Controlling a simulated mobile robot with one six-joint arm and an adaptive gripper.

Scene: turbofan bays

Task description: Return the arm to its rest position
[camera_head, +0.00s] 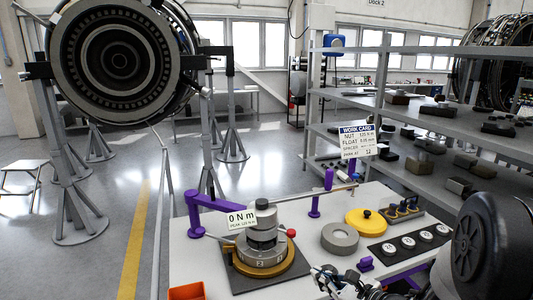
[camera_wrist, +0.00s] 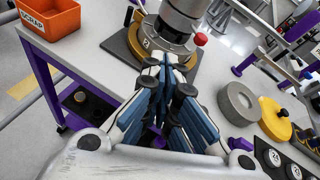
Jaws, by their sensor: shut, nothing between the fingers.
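My gripper (camera_wrist: 166,72) shows in the wrist view with its blue-padded fingers together and nothing between them. Its tips point toward the round metal fixture (camera_wrist: 165,42) with a red knob, and I cannot tell the gap between them. In the head view, part of my gripper (camera_head: 328,274) shows at the bottom edge, right of the fixture (camera_head: 262,247). My dark arm joint (camera_head: 490,245) fills the lower right corner there.
The white bench (camera_head: 330,268) carries a grey ring (camera_head: 340,239), a yellow disc (camera_head: 366,222), a black tray (camera_head: 410,246) and purple posts. An orange scrap bin (camera_wrist: 48,18) is at one corner. Metal shelving (camera_head: 400,112) stands behind; a turbofan (camera_head: 120,60) hangs at left.

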